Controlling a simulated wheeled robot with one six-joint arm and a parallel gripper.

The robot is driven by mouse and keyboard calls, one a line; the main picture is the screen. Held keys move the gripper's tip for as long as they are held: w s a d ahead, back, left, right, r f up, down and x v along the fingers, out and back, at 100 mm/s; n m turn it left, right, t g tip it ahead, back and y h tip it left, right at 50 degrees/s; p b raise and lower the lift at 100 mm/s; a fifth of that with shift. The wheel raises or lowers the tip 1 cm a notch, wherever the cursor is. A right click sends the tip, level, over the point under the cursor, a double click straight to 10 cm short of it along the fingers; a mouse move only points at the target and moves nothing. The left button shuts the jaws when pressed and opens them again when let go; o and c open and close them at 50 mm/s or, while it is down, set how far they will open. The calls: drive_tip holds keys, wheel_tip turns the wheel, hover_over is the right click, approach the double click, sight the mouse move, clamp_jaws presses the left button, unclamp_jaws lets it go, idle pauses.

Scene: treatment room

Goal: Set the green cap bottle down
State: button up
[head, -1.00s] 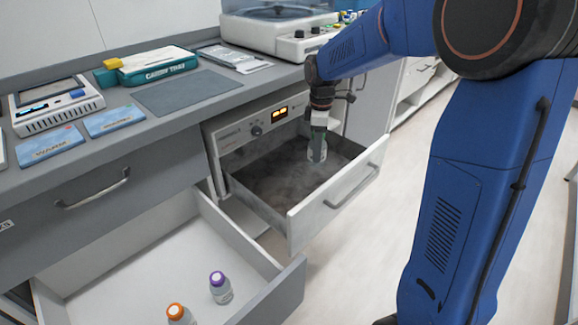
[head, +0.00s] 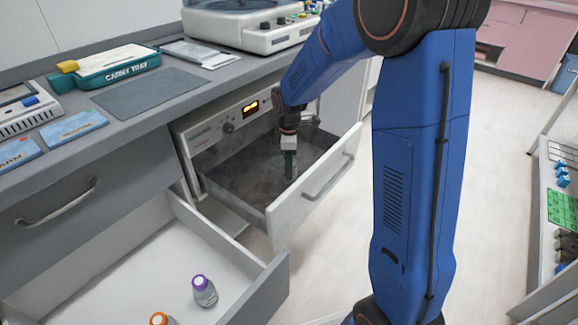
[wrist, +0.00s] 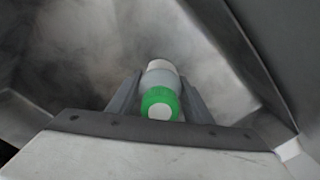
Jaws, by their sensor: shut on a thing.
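My gripper (head: 289,163) reaches down into the open steaming drawer (head: 312,196) of the warming unit below the counter. In the wrist view, the green cap bottle (wrist: 158,101) sits between the two fingers of my gripper (wrist: 160,84), which are shut on it. Its green cap with a pale centre faces the camera, and its whitish body points away toward the grey metal drawer floor. In the head view the bottle is hard to make out between the fingers. I cannot tell whether its base touches the drawer floor.
A lower white drawer (head: 120,262) stands open at the left with a purple cap bottle (head: 204,291) and an orange cap bottle (head: 160,319). The counter above holds a candy tray box (head: 118,68), a grey mat (head: 148,92) and a centrifuge-like machine (head: 250,27). A rack cart stands at far right.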

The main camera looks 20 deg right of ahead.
drive_tip(key=shift+f, duration=0.15)
drive_tip(key=o, duration=1.2)
